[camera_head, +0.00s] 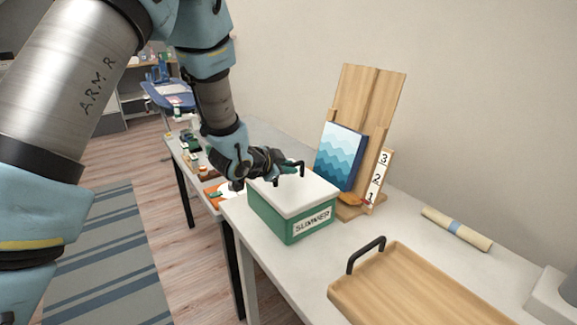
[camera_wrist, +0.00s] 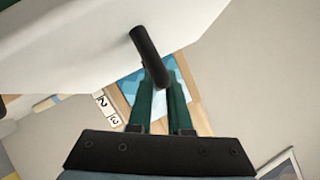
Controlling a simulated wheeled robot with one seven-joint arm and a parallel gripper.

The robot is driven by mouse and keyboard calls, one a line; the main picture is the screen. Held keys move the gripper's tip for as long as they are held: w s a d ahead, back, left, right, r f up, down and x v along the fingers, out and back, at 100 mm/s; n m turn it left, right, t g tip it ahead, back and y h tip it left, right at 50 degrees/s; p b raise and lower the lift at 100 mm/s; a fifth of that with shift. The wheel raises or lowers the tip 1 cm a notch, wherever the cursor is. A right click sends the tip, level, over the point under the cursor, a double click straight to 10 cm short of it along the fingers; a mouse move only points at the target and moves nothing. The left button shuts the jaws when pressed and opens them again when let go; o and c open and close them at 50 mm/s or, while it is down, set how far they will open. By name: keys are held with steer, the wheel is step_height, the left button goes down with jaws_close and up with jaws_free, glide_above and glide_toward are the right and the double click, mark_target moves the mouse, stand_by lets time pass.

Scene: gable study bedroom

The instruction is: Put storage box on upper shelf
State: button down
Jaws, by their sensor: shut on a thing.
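The storage box is a green box (camera_head: 272,219) with a white lid (camera_head: 297,196) and a label reading "SUMMER". It sits at the white table's edge in the head view, and I cannot tell whether it touches the tabletop. A black handle stands on the lid. My gripper (camera_head: 288,168) is at this handle, above the lid. In the wrist view my green fingers (camera_wrist: 160,88) are shut on the black handle (camera_wrist: 146,48), with the white lid filling the upper left. No upper shelf is clearly identifiable in these views.
A wooden easel (camera_head: 366,105) with a blue wave picture (camera_head: 338,156) and a number strip (camera_head: 379,178) stands close behind the box. A wooden tray (camera_head: 420,290) with a black handle lies at front right. A rolled paper (camera_head: 457,228) lies behind it. Small items crowd the table further left.

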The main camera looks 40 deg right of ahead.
steer(key=c, duration=0.8)
jaws_free()
steer(key=shift+c, duration=0.2)
steer(key=b+v, duration=0.3)
steer(key=v, duration=0.9)
steer(key=w+a+f+n+t+y, duration=0.2)
steer(key=w+a+n+y, duration=0.25)
steer(key=a, duration=0.65)
steer(key=w+a+f+n+t+y, duration=0.1)
steer(key=w+a+n+y, duration=0.2)
steer(key=w+a+n, duration=0.5)
steer(key=s+a+f+n+g+y, duration=0.1)
steer(key=s+a, duration=0.1)
steer(key=a, duration=0.5)
steer(key=s+a+n+g+y, duration=0.1)
steer(key=s+a+n+y, duration=0.1)
steer(key=a, duration=0.5)
steer(key=shift+s+a+f, duration=0.4)
steer(key=shift+s, duration=0.05)
steer(key=shift+o, duration=0.4)
steer(key=s+a+n+g, duration=0.3)
steer(key=s+a+n, duration=0.2)
steer(key=s+a, duration=0.2)
steer(key=shift+f+y, duration=0.2)
steer(key=shift+y, duration=0.25)
